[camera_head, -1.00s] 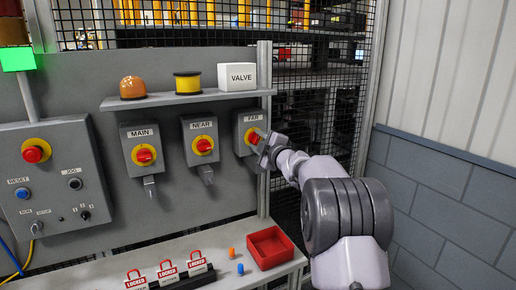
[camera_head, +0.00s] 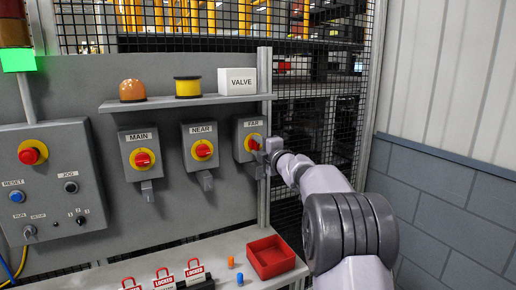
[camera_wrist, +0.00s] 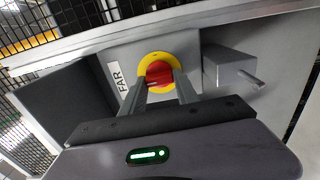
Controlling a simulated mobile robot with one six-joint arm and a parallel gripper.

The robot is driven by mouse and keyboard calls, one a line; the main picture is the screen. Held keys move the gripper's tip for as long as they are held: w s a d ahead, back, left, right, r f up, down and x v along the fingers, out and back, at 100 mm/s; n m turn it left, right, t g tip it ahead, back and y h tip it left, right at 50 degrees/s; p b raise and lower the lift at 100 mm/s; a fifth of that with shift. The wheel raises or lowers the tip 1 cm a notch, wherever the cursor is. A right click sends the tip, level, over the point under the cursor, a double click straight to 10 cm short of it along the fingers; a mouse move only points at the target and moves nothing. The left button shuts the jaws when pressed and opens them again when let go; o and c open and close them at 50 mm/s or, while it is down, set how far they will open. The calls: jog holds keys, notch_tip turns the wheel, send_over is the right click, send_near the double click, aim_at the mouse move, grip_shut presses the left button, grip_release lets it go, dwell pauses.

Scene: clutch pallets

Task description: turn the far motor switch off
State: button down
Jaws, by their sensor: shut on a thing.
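The far motor switch is a grey box labelled FAR (camera_head: 241,128) with a red knob (camera_head: 252,145) on a yellow disc, at the right end of the panel. In the wrist view the red knob (camera_wrist: 159,73) sits between the two fingers of my gripper (camera_wrist: 160,82). My gripper, also in the head view (camera_head: 265,147), is shut on the knob. In the head view it partly covers the knob and the disc. The knob's exact angle is hard to tell.
The NEAR switch (camera_head: 202,150) and MAIN switch (camera_head: 142,158) are to the left. A shelf (camera_head: 186,101) above bears a VALVE box (camera_head: 237,82). A red tray (camera_head: 271,256) and red lockout tags (camera_head: 164,277) are on the bench below. A mesh fence is behind.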

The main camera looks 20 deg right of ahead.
jog(key=shift+r, duration=0.2)
jog(key=c, duration=1.1)
grip_release()
jog(key=shift+o, duration=0.9)
jog(key=shift+w+f, duration=0.15)
jog(key=s, duration=1.7)
jog(key=shift+s+d, duration=0.25)
